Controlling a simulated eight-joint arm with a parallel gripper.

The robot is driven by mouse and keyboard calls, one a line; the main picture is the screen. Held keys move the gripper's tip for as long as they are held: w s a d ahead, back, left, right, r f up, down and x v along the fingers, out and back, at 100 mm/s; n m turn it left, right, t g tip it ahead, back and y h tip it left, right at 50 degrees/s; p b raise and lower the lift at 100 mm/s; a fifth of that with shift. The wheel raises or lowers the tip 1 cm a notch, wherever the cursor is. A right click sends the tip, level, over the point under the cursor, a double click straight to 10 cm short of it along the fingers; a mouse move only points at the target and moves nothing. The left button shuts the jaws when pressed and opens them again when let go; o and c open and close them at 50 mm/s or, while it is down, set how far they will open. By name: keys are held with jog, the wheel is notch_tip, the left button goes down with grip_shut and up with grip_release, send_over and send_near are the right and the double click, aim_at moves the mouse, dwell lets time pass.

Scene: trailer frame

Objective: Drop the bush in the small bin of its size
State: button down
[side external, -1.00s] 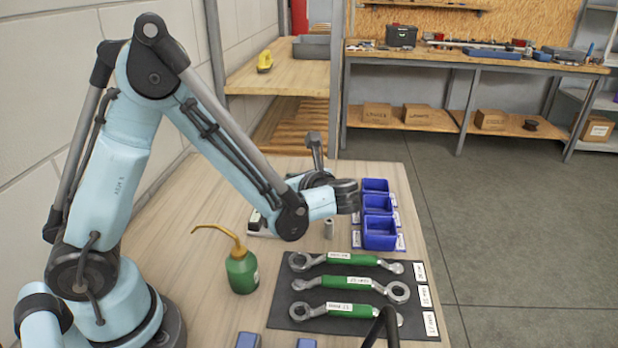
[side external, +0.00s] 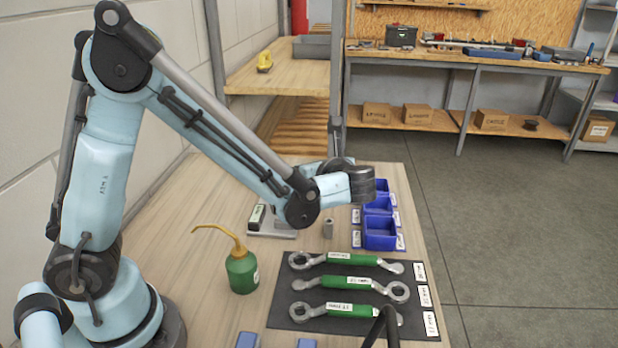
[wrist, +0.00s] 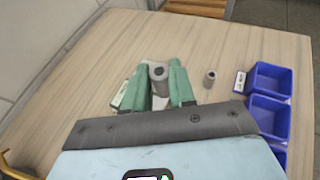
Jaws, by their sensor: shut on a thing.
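In the wrist view, my gripper (wrist: 160,88) has its two green fingers closed on a grey bush (wrist: 158,71) with a round hole. A second grey bush (wrist: 210,77) stands on the table to the right of the fingers, and shows in the side view (side external: 328,229). Three blue bins form a row: far (side external: 383,186), middle (side external: 378,205) and near (side external: 380,240). In the wrist view they are at the right (wrist: 270,80), the nearest partly cut off by my arm. My fingers are hidden behind my wrist in the side view.
A measuring device on a pale base (side external: 270,228) sits left of the standing bush. A green oil can (side external: 242,270) stands nearer. Green-handled wrenches (side external: 348,283) lie on a dark mat (side external: 290,318). White labels lie beside the bins. Bare table lies left of the device.

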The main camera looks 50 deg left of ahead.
jog(key=w+d+r+m+t+h, duration=0.1)
jog(key=w+d+m+t+h, duration=0.2)
jog(key=d, duration=0.4)
jog(key=w+d+r+m+t+h, duration=0.1)
jog(key=w+d+r+m+t, duration=0.1)
jog(key=w+d+m+t, duration=0.45)
notch_tip(320, 180, down, 6)
jog(key=s+d+n+g, duration=0.1)
jog(key=n+g, duration=0.1)
jog(key=shift+d+f+n+g, duration=0.15)
jog(key=shift+d+n+g, duration=0.05)
jog(key=shift+n+g, duration=0.15)
jog(key=shift+s, duration=0.1)
jog(key=c, duration=0.9)
grip_release()
jog(key=shift+o, duration=0.2)
jog(key=v, duration=1.2)
